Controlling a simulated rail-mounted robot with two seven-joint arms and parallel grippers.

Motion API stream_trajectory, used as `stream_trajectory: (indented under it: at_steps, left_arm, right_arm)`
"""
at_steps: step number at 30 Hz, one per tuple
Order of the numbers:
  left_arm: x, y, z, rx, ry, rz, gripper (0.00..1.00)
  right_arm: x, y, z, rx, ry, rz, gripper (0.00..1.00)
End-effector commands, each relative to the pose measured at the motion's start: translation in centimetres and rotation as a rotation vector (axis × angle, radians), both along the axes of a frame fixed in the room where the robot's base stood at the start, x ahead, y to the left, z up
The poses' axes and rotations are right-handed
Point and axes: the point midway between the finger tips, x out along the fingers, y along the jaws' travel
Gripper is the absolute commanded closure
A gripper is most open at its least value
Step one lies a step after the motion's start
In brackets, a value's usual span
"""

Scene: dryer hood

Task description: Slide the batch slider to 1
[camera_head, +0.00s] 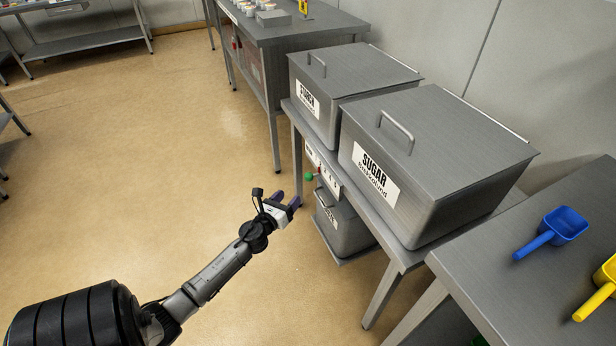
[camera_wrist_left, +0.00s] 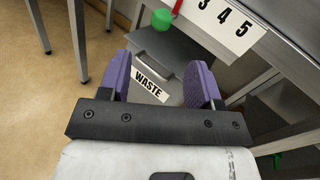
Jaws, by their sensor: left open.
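The batch slider shows as a green knob (camera_head: 309,177) in front of a white number plate (camera_head: 325,172) under the bin table's front edge. In the left wrist view the green knob (camera_wrist_left: 162,20) is near the top, left of the plate (camera_wrist_left: 232,24), where 3, 4 and 5 are readable. The plate's lower numbers are out of that view, so I cannot tell the exact setting. My left gripper (camera_head: 288,199) is open and empty, left of the knob and apart from it in the head view. Its purple fingers (camera_wrist_left: 161,80) are spread in the wrist view.
A grey waste bin (camera_head: 345,225) labelled WASTE (camera_wrist_left: 152,85) sits below the plate. A sugar bin (camera_head: 450,145) and another lidded bin (camera_head: 350,72) stand on the table. A blue scoop (camera_head: 562,228) and yellow scoop (camera_head: 597,298) lie at right. Floor at left is clear.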

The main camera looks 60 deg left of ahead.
Motion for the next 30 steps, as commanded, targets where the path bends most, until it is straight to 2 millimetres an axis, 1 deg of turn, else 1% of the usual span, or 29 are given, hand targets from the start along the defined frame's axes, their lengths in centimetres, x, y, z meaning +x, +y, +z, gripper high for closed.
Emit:
stream_trajectory:
  at_steps: [1,9,16,22,30]
  left_arm:
    - [0.8,0.4,-0.1,0.001,-0.002,-0.001,0.42]
    - [5.4,2.7,-0.1,-0.001,-0.004,0.002,0.42]
    - [8.7,4.3,-0.1,-0.003,-0.003,0.001,0.42]
    - [10.4,5.1,-0.1,-0.004,-0.003,0.001,0.42]
    - [11.1,5.5,0.0,-0.005,-0.003,0.002,0.42]
  right_arm:
    - [0.0,0.1,-0.3,0.004,0.001,-0.002,0.69]
    - [0.0,0.1,-1.8,0.005,0.001,-0.005,0.69]
    - [0.0,0.0,-2.9,0.002,0.001,-0.004,0.69]
    - [0.0,-0.2,-3.5,-0.006,0.001,0.001,0.69]
    - [0.0,-0.3,-3.7,-0.009,0.002,0.003,0.69]
